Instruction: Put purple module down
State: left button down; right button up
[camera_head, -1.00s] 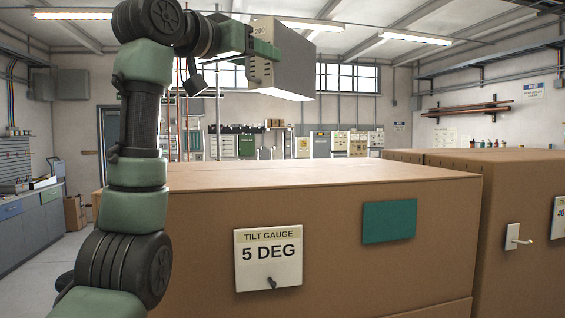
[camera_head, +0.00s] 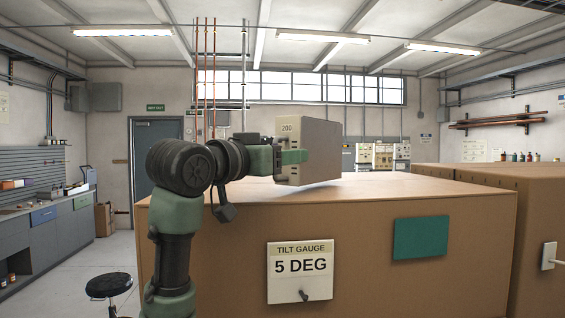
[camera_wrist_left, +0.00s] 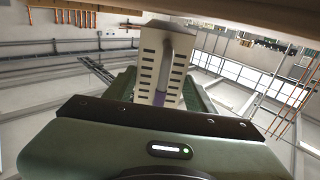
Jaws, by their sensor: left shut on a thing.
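The module (camera_head: 316,148) is a pale grey box marked "200" in the head view. In the left wrist view its vented face with a grey handle (camera_wrist_left: 172,70) shows, with a small purple patch low between the fingers. My left gripper (camera_head: 290,157) is shut on this module and holds it upright at the brown crate's top (camera_head: 400,187). I cannot tell whether its bottom touches the crate. My right gripper is in neither current view.
The crate's front bears a "TILT GAUGE 5 DEG" plate (camera_head: 299,271) and a teal panel (camera_head: 420,237). Another brown crate (camera_head: 480,178) stands to the right. A black stool (camera_head: 109,285) stands at lower left. The crate top right of the module is clear.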

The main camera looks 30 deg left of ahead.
pick_arm(q)
jog(key=shift+f, duration=0.6)
pick_arm(e)
jog(key=shift+s+r, duration=0.1)
jog(key=shift+s, duration=0.2)
pick_arm(q)
jog(key=shift+s, duration=0.1)
jog(key=c, duration=0.5)
grip_release()
jog(key=shift+f, duration=0.15)
jog(key=s+a+b, duration=0.2)
jog(key=s+b, duration=0.2)
jog(key=s, duration=0.7)
jog(key=shift+s+f, duration=0.15)
jog(key=shift+s, duration=0.25)
pick_arm(e)
jog(key=shift+f, duration=2.1)
